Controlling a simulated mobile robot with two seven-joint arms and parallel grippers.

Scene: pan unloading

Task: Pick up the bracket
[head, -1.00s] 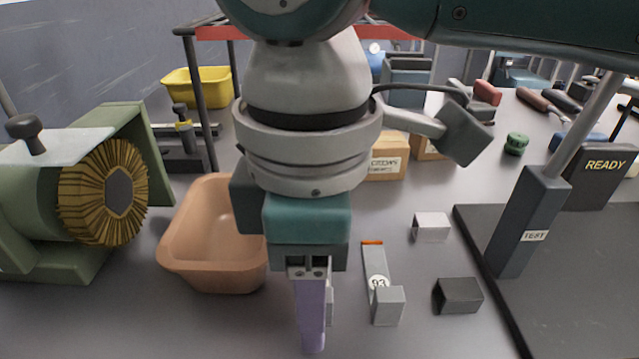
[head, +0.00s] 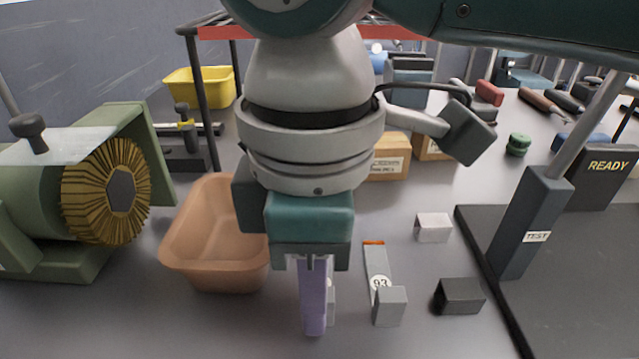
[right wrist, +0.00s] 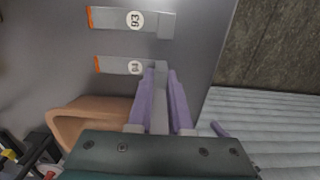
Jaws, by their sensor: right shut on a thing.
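My right gripper (head: 315,322) points down in the middle of the head view, its purple fingers low at the table. In the right wrist view its fingers (right wrist: 161,82) are shut on the upright end of a grey bracket (right wrist: 117,66). This bracket has an orange tip and a round number label too small to read surely. In the head view, the fingers hide most of it; a sliver (head: 331,304) shows beside them. I cannot tell whether it is off the table. A similar bracket marked 93 (head: 378,264) lies just to the right. My left gripper is not in view.
An orange-brown bin (head: 213,278) stands left of the gripper, near a green machine with a bristled wheel (head: 98,192). A light block (head: 433,227) and dark block (head: 459,296) lie right, before a black mat (head: 590,290) with a TEST post (head: 530,225).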

